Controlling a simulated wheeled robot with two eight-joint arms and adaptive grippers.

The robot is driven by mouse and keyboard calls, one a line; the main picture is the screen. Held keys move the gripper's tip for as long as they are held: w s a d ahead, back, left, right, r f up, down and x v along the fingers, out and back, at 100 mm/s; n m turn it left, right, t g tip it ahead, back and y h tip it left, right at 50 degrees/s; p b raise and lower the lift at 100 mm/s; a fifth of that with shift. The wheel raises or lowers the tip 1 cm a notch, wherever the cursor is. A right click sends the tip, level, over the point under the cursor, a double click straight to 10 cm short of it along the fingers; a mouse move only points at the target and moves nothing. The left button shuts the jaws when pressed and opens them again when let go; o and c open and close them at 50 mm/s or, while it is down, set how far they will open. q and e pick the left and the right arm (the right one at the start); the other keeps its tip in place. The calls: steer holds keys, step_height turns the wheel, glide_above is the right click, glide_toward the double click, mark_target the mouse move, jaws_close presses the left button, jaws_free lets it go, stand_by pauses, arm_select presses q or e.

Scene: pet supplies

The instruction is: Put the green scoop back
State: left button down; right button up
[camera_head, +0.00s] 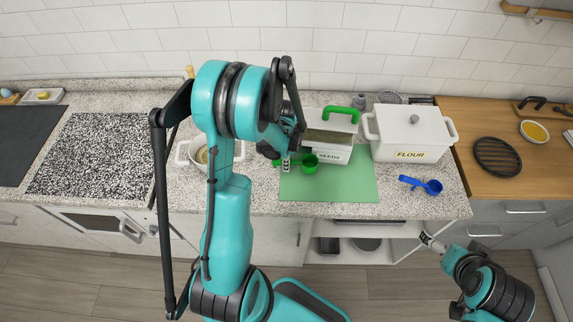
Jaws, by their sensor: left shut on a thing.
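The green scoop (310,164) is at my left gripper (286,164), over the left part of the green mat (340,188). My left gripper is shut on the scoop; its handle is mostly hidden by the fingers. The scoop's cup is just in front of the white box labelled SEEDS (336,155), which stands at the back of the mat. A thick green handle (341,112) shows at the top of the box. My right gripper (430,242) is empty, low at the right in front of the counter; its finger opening is too small to judge.
A white FLOUR box (412,154) stands right of the seeds box. A blue scoop (421,185) lies on the counter in front of it. A pale pot (184,153) stands left, partly behind my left arm. The mat's front right is clear.

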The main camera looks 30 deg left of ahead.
arm_select(q)
steer(key=shift+f, duration=0.6)
steer(key=c, duration=1.7)
jaws_free()
steer(key=shift+f, duration=0.1)
